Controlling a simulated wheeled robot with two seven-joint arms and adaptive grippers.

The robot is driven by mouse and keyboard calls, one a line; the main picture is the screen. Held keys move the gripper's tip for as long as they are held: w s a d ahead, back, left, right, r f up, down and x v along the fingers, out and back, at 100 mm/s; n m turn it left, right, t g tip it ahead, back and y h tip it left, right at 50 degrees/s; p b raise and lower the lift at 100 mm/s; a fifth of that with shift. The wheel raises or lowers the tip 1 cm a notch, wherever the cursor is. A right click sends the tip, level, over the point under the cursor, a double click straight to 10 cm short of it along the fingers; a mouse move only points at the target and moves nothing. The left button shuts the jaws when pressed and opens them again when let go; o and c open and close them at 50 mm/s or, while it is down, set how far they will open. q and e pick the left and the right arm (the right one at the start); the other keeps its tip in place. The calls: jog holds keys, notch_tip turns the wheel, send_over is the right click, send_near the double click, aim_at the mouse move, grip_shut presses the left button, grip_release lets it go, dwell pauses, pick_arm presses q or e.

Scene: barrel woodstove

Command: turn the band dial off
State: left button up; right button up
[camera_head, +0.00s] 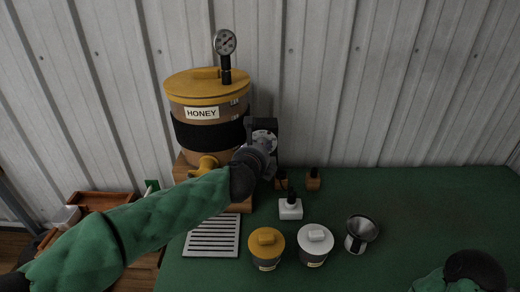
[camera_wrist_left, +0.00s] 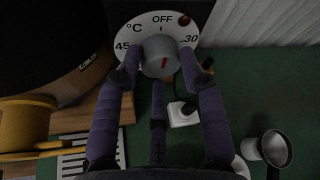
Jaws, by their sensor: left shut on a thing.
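The band dial is on the black box at the right side of the honey barrel's dark band; its pale face (camera_head: 264,136) shows partly in the head view. In the left wrist view its grey knob (camera_wrist_left: 160,54) has a red mark, and the white face reads OFF at the top, 45 at left and 30 at right. A small dark red light (camera_wrist_left: 184,19) is beside OFF. The red mark sits low on the knob's front; its exact setting is hard to tell. My left gripper (camera_wrist_left: 160,75) is shut on the knob, its fingers around it.
The honey barrel (camera_head: 201,88) carries a gauge (camera_head: 224,42) on its lid and a yellow tap (camera_head: 202,165). On the green table are a white plug (camera_head: 290,210), a yellow-lidded jar (camera_head: 266,242), a white-lidded jar (camera_head: 315,240) and a metal cup (camera_head: 360,232).

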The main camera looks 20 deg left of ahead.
pick_arm(q)
jog(key=shift+d+f, duration=0.2)
jog(key=shift+f, duration=0.2)
jog(key=o, duration=1.1)
jog(key=shift+w, duration=0.1)
jog(key=shift+r, duration=0.15)
jog(key=shift+r, duration=0.15)
jog(key=v, duration=1.2)
jog(key=shift+a, duration=0.1)
